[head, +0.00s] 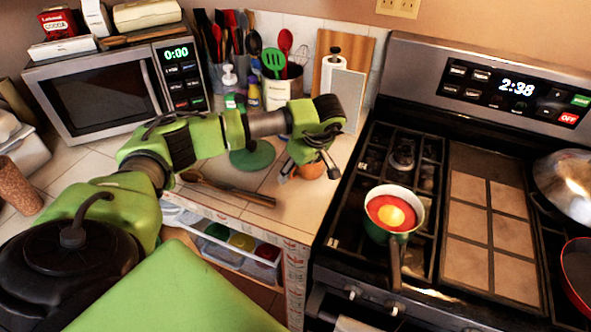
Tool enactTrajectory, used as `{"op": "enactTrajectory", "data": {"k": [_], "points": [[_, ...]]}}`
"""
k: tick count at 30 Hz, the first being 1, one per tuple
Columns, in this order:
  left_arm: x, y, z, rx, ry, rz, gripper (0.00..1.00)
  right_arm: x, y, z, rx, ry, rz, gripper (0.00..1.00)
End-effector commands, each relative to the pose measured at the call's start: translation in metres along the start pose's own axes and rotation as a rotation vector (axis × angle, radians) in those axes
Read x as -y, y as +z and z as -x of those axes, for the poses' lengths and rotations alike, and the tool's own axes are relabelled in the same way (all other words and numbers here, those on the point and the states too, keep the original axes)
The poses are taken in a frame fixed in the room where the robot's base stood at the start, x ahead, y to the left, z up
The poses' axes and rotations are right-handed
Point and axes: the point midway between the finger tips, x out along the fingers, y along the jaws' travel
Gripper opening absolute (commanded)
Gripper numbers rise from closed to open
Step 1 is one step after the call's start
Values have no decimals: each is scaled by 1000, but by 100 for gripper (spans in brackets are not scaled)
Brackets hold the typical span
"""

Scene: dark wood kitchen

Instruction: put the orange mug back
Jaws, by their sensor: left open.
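An orange, rounded thing, which looks like the orange mug (312,171), stands on the tiled counter near its right end, close to the stove. My gripper hides much of it, so its handle and rim cannot be made out. My left gripper (309,171) reaches down over it from above, with its fingers apart, one to each side. I cannot tell whether the fingers touch it. My right gripper is not in view.
A green round mat (252,158) and a wooden spoon (230,189) lie left of the gripper. An open drawer (235,247) with colored items is below the counter. A pot (393,213) stands on the stove. A paper towel holder (330,72) and utensil crocks stand behind.

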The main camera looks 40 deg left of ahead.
Motion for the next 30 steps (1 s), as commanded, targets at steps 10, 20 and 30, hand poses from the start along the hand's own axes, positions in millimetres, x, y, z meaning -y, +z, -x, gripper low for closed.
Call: {"op": "enactTrajectory", "data": {"k": [10,20,30], "points": [[-2,1,67,0,9,0,50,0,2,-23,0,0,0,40],[-1,0,115,-1,4,1,50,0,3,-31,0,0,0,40],[0,0,120,0,2,0,50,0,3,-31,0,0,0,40]]}}
